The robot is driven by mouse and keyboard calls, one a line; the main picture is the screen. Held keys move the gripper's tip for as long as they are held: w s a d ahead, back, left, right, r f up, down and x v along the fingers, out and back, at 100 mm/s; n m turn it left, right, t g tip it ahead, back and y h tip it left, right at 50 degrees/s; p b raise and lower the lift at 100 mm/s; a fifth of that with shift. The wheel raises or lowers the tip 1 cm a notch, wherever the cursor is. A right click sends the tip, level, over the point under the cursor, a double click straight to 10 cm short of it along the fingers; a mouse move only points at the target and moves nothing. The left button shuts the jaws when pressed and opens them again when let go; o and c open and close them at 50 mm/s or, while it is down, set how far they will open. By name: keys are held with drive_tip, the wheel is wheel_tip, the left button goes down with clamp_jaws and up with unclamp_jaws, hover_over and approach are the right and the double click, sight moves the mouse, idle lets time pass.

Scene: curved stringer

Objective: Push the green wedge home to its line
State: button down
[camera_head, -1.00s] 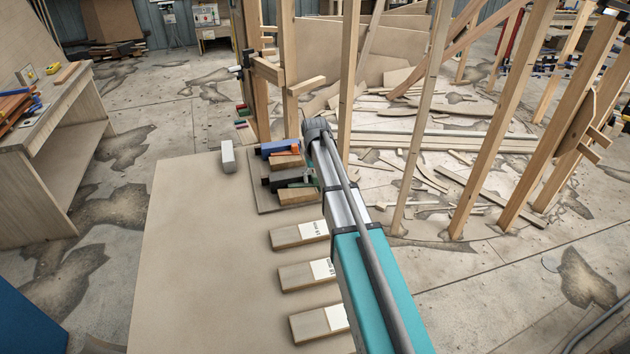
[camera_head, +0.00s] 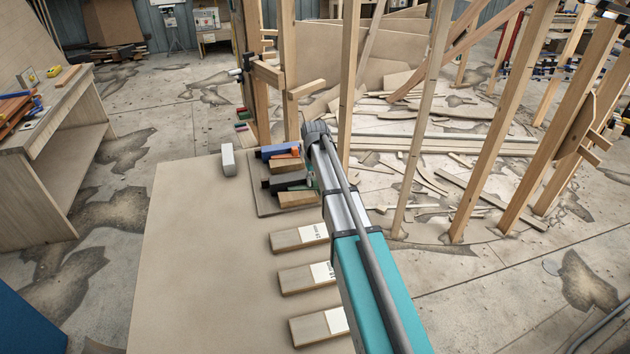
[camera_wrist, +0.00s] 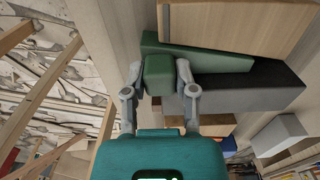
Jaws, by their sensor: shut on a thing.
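The green wedge (camera_wrist: 215,62) lies between a wooden block (camera_wrist: 230,25) and a dark grey block (camera_wrist: 250,85) in the wrist view. Its squared green end (camera_wrist: 159,75) sits between the fingertips of my gripper (camera_wrist: 159,72), which is shut on it. In the head view the arm covers most of the wedge. The dark grey block (camera_head: 284,182) and wooden block (camera_head: 295,200) show there beside my arm. I cannot make out the wedge's line in either view.
A blue block (camera_head: 278,151) and a light block (camera_head: 228,160) lie at the far end of the board (camera_head: 190,260). Several labelled wood pieces (camera_head: 297,237) lie along its right side. Upright timber posts (camera_head: 425,120) stand to the right. The board's left side is clear.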

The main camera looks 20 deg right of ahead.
sight(305, 186)
drive_tip(key=shift+w+a, duration=0.15)
drive_tip(key=shift+a, duration=0.65)
drive_tip(key=shift+w+a, duration=0.15)
drive_tip(key=shift+a, duration=0.6)
drive_tip(key=shift+c, duration=2)
unclamp_jaws()
drive_tip(key=shift+d, duration=0.15)
